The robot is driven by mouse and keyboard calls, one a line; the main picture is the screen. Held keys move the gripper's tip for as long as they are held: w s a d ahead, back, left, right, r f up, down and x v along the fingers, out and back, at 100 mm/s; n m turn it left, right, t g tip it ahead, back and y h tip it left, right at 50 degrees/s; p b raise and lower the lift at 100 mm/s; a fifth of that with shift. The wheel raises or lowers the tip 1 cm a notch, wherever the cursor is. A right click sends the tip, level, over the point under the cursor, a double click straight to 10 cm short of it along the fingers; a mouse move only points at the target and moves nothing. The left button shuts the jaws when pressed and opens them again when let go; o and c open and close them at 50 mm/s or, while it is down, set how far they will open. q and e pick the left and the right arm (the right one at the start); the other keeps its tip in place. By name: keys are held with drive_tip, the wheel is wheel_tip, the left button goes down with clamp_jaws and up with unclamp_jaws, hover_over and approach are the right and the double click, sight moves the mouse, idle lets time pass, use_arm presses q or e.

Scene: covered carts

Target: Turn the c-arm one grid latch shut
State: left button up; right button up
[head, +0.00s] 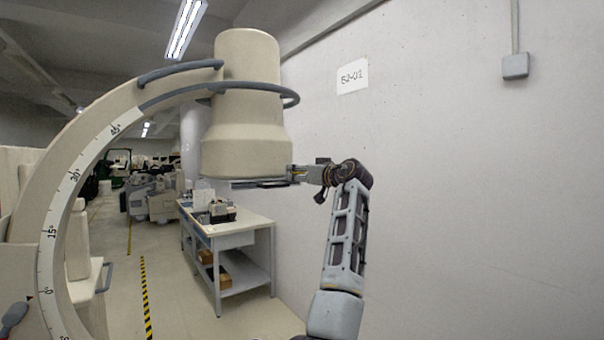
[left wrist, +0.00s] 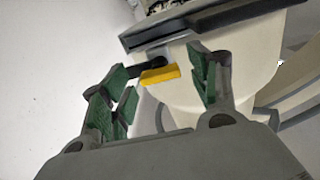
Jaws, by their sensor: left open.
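The c-arm (head: 94,118) fills the left side of the head view, its pale cylindrical housing (head: 247,120) hanging from the upper end. A dark flat grid (head: 258,184) sits under the housing, and its dark edge crosses the top of the left wrist view (left wrist: 205,22). The grid latch has a yellow tab (left wrist: 160,75) on a dark stem beside the housing. My left gripper (left wrist: 160,84) is open, with green-padded fingers on either side of the tab in the picture; I see no contact. In the head view my left gripper (head: 300,173) is at the housing's lower right edge. My right gripper is out of view.
A bare wall (head: 450,150) with a paper sign (head: 352,76) and a grey box (head: 515,66) stands behind and right of my arm. A workbench (head: 240,230) with equipment stands below the housing. Yellow-black tape (head: 146,290) marks the open floor.

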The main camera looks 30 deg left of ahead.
use_arm(q)
drive_tip(key=c, duration=1)
drive_tip(key=shift+m, duration=0.5)
drive_tip(key=shift+m+p, duration=2)
drive_tip(key=shift+m, duration=6.3)
